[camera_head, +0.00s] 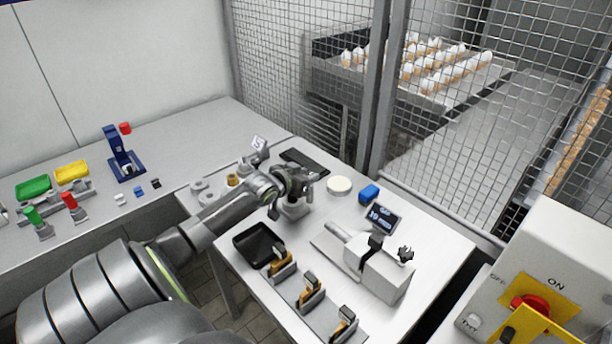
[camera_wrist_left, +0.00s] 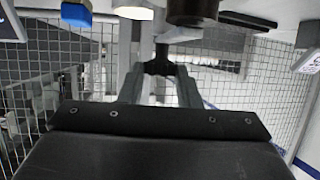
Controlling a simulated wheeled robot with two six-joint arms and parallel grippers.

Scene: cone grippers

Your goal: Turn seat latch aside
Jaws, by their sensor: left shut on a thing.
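My left gripper (camera_head: 304,184) reaches in over the white worktable, above a small grey seat fixture (camera_head: 295,209). In the left wrist view its two grey fingers (camera_wrist_left: 160,72) come together on a small dark piece at their tips. This piece looks like the seat latch, but it is small and partly covered by the fingers, so its turn angle cannot be told. In the head view the gripper and wrist hide most of the latch. My right gripper is in neither view.
Several black-and-orange holders line the front edge. A mesh fence (camera_head: 300,90) stands behind the table.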

